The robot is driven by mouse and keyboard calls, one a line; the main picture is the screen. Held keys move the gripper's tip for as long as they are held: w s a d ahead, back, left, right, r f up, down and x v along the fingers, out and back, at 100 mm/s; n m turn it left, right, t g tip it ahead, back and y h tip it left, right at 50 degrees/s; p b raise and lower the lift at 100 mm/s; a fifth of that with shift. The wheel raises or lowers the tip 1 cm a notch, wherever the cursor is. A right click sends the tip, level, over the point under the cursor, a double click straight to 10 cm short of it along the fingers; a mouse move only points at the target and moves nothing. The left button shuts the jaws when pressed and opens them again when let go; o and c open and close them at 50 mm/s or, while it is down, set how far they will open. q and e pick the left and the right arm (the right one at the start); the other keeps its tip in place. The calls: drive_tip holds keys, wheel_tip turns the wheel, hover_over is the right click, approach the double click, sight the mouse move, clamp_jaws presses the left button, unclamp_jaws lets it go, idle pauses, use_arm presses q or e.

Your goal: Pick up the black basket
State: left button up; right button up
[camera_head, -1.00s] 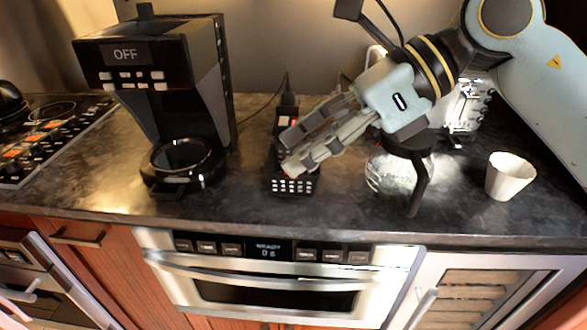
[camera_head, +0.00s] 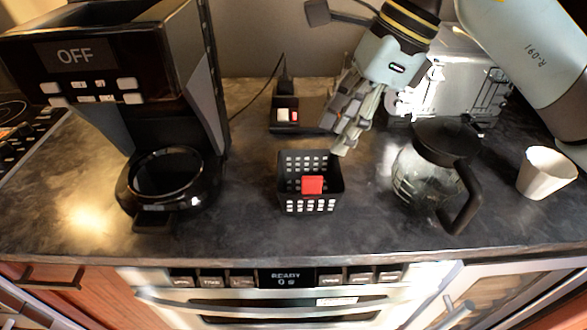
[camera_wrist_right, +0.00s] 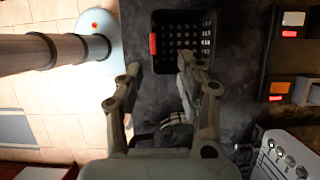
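The black basket (camera_head: 297,204) stands upright on the dark countertop, with a perforated wall and a red tab (camera_head: 312,185) on its front side. It also shows at the top of the right wrist view (camera_wrist_right: 183,35), with the red tab at its left edge. My right gripper (camera_head: 342,142) is at the basket's back right corner, its fingers pointing down. In the right wrist view its two fingers (camera_wrist_right: 160,68) are spread apart with nothing between them, and the basket lies just beyond the tips. Whether a fingertip touches the basket cannot be told. My left gripper is not in view.
A glass carafe (camera_head: 410,180) with a black handle and a white cup (camera_head: 546,172) stand on the right. A toaster (camera_head: 460,80) and a small switch box (camera_head: 287,115) are behind.

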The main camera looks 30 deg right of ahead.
sight(316, 178)
drive_tip(key=x, duration=0.4)
drive_tip(key=shift+s+a+f, duration=0.25)
drive_tip(key=shift+f, duration=0.05)
drive_tip(key=x, duration=0.1)
drive_tip(key=p+x, duration=0.1)
drive_tip(key=x, duration=0.1)
drive_tip(key=p+x, duration=0.1)
drive_tip(key=x, duration=0.1)
drive_tip(key=shift+s+a+f, duration=0.1)
drive_tip(key=shift+s, duration=0.15)
drive_tip(key=shift+w+a+f, duration=0.1)
drive_tip(key=shift+f, duration=0.15)
drive_tip(key=shift+c, duration=0.5)
drive_tip(key=c, duration=0.5)
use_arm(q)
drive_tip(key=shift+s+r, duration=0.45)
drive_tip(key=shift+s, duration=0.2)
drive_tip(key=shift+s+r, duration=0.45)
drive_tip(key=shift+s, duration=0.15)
use_arm(e)
clamp_jaws()
